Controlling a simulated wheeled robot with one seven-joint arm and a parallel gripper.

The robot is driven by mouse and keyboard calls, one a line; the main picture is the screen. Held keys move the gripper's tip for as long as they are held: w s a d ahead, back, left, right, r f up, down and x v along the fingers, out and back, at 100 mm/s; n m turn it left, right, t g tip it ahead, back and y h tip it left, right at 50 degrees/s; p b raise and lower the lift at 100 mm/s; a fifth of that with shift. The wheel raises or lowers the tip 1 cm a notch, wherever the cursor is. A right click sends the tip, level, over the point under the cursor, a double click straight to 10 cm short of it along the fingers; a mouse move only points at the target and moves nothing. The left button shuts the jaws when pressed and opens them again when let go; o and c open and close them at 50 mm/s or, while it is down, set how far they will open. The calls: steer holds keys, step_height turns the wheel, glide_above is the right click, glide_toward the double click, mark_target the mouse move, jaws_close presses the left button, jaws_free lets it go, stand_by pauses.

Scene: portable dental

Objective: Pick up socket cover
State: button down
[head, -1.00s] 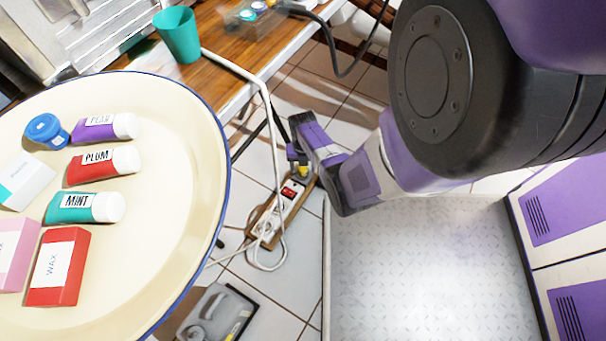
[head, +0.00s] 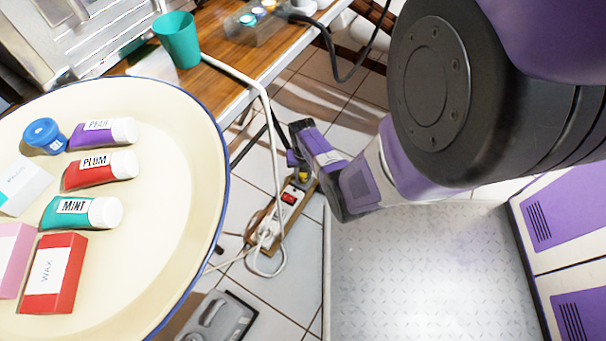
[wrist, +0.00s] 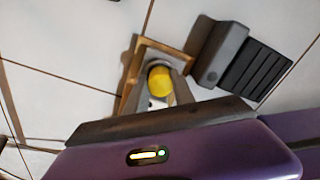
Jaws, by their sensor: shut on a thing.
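The socket cover (wrist: 159,82) is a small yellow piece between the two grey fingers of my gripper (wrist: 160,90) in the wrist view. My gripper is shut on it. In the head view my gripper (head: 299,173) points down at the far end of the power strip (head: 279,216), and a bit of yellow shows at its tip. The strip is white with a red switch, on a wooden board lying on the floor. I cannot tell whether the cover still touches the strip, since the fingers hide its lower part.
A cream tray (head: 190,225) with tubes and boxes fills the left. A wooden table (head: 222,78) bears a green cup (head: 178,40). A grey device (head: 218,318) is on the tiles. A dark pedal (wrist: 240,62) shows in the wrist view.

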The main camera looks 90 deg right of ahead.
step_height(320, 180, up, 20)
steer(key=p, duration=1.1)
steer(key=shift+f, duration=0.2)
